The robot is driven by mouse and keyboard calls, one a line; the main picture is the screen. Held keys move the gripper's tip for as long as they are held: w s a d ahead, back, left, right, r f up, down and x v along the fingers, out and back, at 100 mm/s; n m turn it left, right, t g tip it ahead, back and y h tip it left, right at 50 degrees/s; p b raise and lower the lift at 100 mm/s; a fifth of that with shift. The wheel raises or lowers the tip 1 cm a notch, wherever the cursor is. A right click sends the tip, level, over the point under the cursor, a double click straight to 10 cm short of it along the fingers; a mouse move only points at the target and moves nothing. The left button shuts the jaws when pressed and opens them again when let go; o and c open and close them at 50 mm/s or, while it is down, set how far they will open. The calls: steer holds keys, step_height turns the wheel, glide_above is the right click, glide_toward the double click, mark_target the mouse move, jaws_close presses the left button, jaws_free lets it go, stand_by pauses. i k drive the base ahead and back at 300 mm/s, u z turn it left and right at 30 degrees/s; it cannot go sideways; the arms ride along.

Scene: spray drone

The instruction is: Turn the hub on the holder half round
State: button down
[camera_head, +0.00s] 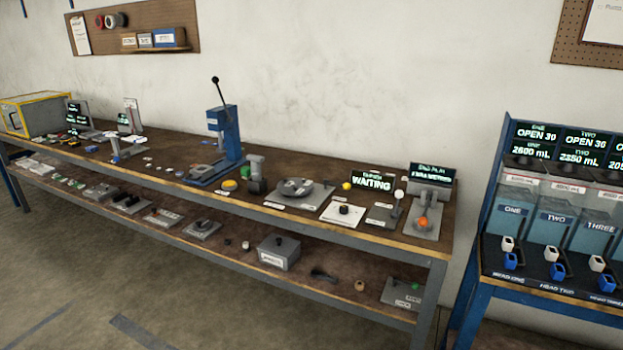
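A grey round piece (296,186) sits on a flat grey plate (317,198) on the bench top, right of centre. It may be the hub on its holder, but the labels are too small to read. A dark knob-like piece (344,209) on a white sheet (333,217) stands to its right. Which way the round piece is turned cannot be told at this distance. My gripper is not in view.
The long bench (180,190) has a crowded lower shelf (215,250). A blue press (224,140) with a raised lever stands left of the round piece. A "WAITING" display (372,183) stands to the right. A blue tank rack (560,220) stands beyond; floor in front is clear.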

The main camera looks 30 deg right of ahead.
mark_target(287, 189)
steer(key=u, duration=0.05)
steer(key=i, duration=1)
steer(key=z, duration=0.05)
